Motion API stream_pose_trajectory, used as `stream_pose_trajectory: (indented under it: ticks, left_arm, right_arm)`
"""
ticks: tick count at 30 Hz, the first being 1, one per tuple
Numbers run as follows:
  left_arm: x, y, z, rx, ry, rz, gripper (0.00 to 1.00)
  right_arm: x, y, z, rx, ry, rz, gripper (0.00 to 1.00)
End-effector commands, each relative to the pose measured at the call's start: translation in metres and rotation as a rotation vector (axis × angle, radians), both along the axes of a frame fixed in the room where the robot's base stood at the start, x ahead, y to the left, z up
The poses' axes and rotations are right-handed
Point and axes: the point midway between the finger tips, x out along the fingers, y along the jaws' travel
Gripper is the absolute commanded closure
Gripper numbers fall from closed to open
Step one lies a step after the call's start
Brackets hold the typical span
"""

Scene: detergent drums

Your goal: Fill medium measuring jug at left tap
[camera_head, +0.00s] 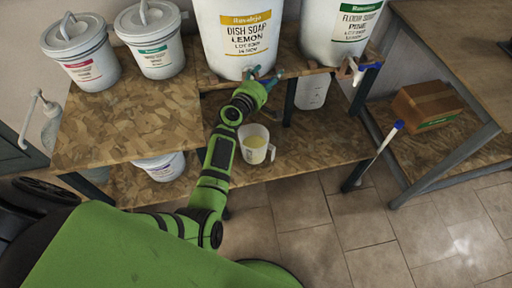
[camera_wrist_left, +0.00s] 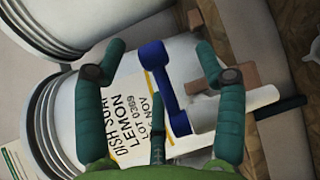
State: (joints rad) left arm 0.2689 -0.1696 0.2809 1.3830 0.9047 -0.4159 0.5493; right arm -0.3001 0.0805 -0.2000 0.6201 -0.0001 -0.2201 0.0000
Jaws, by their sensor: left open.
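The medium measuring jug (camera_head: 255,143) is a clear jug with a handle, standing on the lower shelf beneath the left drum. Pale yellow liquid shows inside it. The left drum (camera_head: 238,30) is white with a yellow label reading dish soap lemon; the label also shows in the left wrist view (camera_wrist_left: 124,118). My left gripper (camera_head: 268,80) is up at this drum's tap and hides most of it. In the wrist view my left gripper (camera_wrist_left: 160,50) is open, with the tap's blue handle (camera_wrist_left: 170,88) between its fingers. I cannot tell if they touch. My right gripper is out of view.
A second drum (camera_head: 342,25) labelled floor cleaner pine has a blue-handled tap (camera_head: 365,67). Another pale container (camera_head: 312,91) stands below it. Two lidded tubs (camera_head: 82,55) (camera_head: 152,45) stand at left. A cardboard box (camera_head: 427,104) is at right. The floor in front is clear.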

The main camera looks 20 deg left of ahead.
Motion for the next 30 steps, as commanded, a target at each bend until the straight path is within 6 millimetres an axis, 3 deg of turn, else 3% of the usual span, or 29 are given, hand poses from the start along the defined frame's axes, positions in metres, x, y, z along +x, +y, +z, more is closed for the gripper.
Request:
stream_pose_trajectory:
  ticks: [21, 30]
  left_arm:
    - [-0.039, 0.008, 0.007, 0.001, 0.0, 0.0, 0.29]
    - [-0.042, 0.008, 0.007, 0.0, 0.0, 0.0, 0.29]
  right_arm:
    - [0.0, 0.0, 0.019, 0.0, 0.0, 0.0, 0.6]
    - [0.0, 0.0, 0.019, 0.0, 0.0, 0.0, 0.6]
